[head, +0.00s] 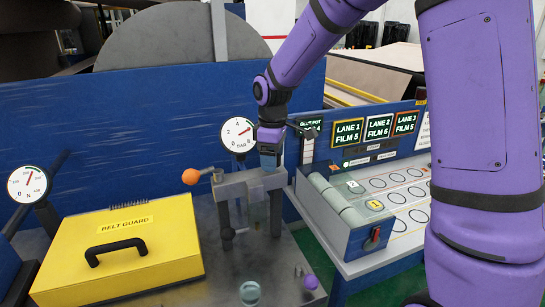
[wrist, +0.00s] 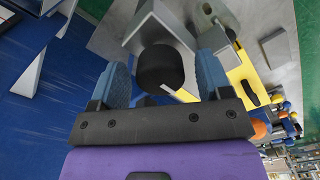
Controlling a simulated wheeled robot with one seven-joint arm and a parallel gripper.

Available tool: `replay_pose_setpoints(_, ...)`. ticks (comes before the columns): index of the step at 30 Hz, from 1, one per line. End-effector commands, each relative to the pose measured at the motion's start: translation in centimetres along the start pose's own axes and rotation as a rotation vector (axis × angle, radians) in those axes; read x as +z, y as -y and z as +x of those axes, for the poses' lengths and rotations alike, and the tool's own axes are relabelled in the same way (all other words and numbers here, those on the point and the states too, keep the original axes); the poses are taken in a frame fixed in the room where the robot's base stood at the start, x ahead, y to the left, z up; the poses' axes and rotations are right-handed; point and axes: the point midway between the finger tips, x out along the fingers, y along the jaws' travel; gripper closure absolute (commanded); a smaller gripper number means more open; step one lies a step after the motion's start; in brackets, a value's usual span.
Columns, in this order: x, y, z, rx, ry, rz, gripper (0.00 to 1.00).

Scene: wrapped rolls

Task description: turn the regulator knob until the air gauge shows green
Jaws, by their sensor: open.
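The air gauge (head: 238,135), a round white dial marked BAR, stands in front of the blue panel. Its red needle points to the upper right; I cannot make out whether it lies on green. My gripper (head: 269,158) points down beside the gauge, over a grey bracket (head: 240,184). In the wrist view, a black rounded knob (wrist: 160,67), apparently the regulator knob, lies between the two blue fingers of my open gripper (wrist: 164,78). Gaps show on both sides of it. In the head view my gripper hides the knob.
A yellow belt guard (head: 120,250) with a black handle sits at left. An orange ball lever (head: 191,177) sticks out left of the bracket. A purple knob (head: 311,282) is at front. A lane panel (head: 380,195) is at right.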

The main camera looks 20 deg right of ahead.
Motion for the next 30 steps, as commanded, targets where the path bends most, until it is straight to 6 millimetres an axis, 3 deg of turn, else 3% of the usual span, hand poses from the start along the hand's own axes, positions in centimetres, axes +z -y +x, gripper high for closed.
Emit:
replay_pose_setpoints(7,0.0,0.0,-1.7,0.002,-0.002,0.000,0.29)
replay_pose_setpoints(21,0.0,0.0,-9.6,0.002,-0.001,0.000,0.29)
replay_pose_setpoints(30,0.0,0.0,-10.8,-0.001,0.001,0.000,0.29)
